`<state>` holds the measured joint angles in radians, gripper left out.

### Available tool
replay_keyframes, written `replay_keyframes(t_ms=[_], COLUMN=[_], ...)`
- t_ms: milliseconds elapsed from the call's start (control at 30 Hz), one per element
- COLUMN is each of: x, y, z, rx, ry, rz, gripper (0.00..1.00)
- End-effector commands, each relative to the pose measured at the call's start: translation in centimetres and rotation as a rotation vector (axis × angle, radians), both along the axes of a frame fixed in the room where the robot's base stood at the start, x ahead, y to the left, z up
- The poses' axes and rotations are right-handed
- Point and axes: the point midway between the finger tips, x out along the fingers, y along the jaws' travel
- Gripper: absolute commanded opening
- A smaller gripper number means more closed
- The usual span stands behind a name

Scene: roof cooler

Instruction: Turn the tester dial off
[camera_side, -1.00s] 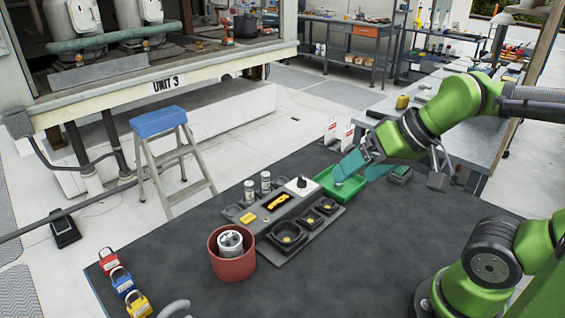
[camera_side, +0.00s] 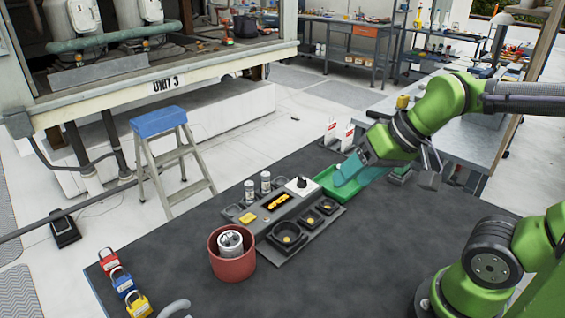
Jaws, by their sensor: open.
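A yellow-and-black tester (camera_side: 277,201) lies in a slot of the grey tray (camera_side: 312,239). At this size I cannot make out a dial on it. A white block with a black knob (camera_side: 302,183) stands at the tray's far end. My gripper (camera_side: 346,174) has teal fingers and hangs over the green bin, to the right of the black knob and apart from it. The fingers overlap in this view, their gap is hard to see, and nothing shows between them.
The green bin (camera_side: 326,182) sits beside the tray. Two small jars (camera_side: 265,182) stand behind it. A red pot (camera_side: 232,264) holds a grey-white part. Several padlocks (camera_side: 123,283) line the left edge. White-and-red tags (camera_side: 340,137) stand at the back.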

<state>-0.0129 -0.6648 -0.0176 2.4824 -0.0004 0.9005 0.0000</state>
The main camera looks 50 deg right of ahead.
Motion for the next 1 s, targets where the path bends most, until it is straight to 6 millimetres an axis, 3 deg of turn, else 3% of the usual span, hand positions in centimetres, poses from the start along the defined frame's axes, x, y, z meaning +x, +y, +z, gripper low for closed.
replay_keyframes(t_ms=[267,500,700,833,900,1000], x=[8.5,16.4,21.7,23.3,23.3,22.9], y=[-3.5,-8.5,-12.1,-12.8,-12.5,-12.2], z=[-0.3,-2.2,-3.7,-2.2,-1.2,-1.5], rx=[0.102,0.170,0.181,0.230,0.268,0.286], ry=[0.243,0.468,0.569,0.563,0.566,0.586], rz=[-0.220,-0.657,-1.116,-1.366,-1.447,-1.503], gripper=[0.59,0.59,0.59,0.59,0.59,0.59])
